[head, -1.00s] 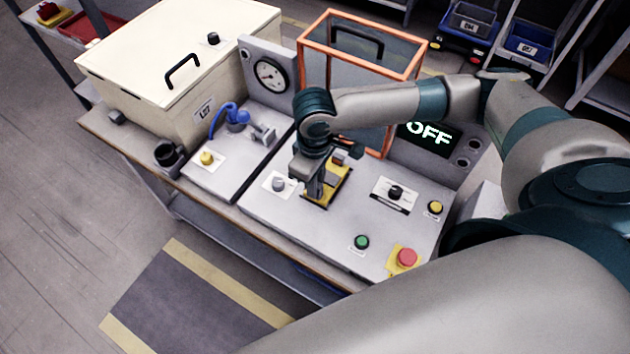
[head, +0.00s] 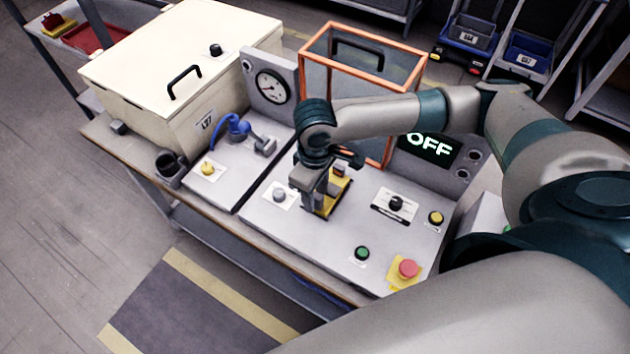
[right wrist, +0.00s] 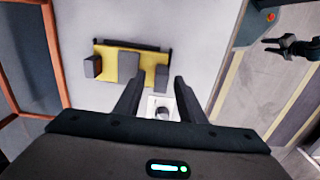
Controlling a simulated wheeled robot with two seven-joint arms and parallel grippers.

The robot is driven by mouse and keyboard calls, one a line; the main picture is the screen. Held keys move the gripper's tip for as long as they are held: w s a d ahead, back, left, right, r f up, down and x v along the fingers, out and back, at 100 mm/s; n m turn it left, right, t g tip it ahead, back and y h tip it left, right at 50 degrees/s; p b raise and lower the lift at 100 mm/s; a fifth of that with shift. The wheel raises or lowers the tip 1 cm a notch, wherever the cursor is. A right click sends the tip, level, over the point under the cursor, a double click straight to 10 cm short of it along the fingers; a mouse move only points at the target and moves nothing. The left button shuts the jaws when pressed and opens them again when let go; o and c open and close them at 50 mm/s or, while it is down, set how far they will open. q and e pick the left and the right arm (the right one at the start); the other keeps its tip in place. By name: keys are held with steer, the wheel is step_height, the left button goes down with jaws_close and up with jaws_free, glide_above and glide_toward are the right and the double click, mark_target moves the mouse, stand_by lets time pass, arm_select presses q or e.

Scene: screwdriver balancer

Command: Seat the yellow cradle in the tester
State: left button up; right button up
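The yellow cradle (head: 343,189) lies on the tester's grey top panel (head: 318,243), in front of the orange-framed guard. In the right wrist view the cradle (right wrist: 110,57) shows grey blocks on it and a dark bar along one long side.
A selector knob (head: 279,195) stands close left of the right gripper. A black knob (head: 396,203), a green button (head: 362,253) and a red emergency button (head: 408,268) lie to the right. The orange-framed guard (head: 375,46) stands behind. The display (head: 430,147) reads OFF.

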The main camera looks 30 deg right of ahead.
step_height(320, 180, up, 18)
steer(key=b, duration=0.2)
steer(key=shift+f, duration=0.25)
stand_by(0.4)
step_height(320, 180, up, 12)
steer(key=p, duration=1.2)
stand_by(0.3)
